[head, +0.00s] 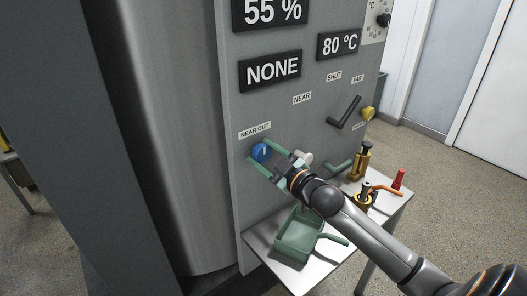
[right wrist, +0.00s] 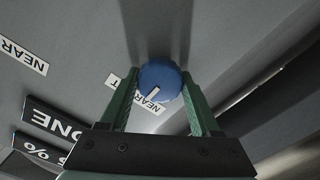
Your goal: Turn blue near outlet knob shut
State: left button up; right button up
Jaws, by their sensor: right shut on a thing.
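The blue near outlet knob (head: 261,152) sits on the grey panel below the NEAR OUT label (head: 255,131) in the head view. My right gripper (head: 264,158) reaches in from the lower right, its green fingers on either side of the knob. In the right wrist view the knob (right wrist: 159,80) lies between the two fingertips (right wrist: 160,88), and the gripper is shut on it. A white pointer line on the knob's face runs slanted in that view. The label is partly hidden behind the knob there. My left gripper is not in view.
A small table (head: 262,244) below the panel holds a green scoop-like tray (head: 297,238), brass valve-like pieces (head: 362,162) and a red-capped item (head: 398,178).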

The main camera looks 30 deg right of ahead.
dwell(0.5)
jog(key=o, duration=1.4)
jog(key=shift+s+d+b, duration=0.15)
jog(key=shift+s+b, duration=0.15)
jog(key=shift+s, duration=1.8)
jog(key=shift+s+d+b, duration=0.15)
jog(key=shift+s+b, duration=0.1)
jog(key=shift+s, duration=1.8)
jog(key=shift+s+d+b, duration=0.15)
jog(key=shift+s+b, duration=0.15)
jog(key=shift+s, duration=1.8)
jog(key=shift+f, duration=0.1)
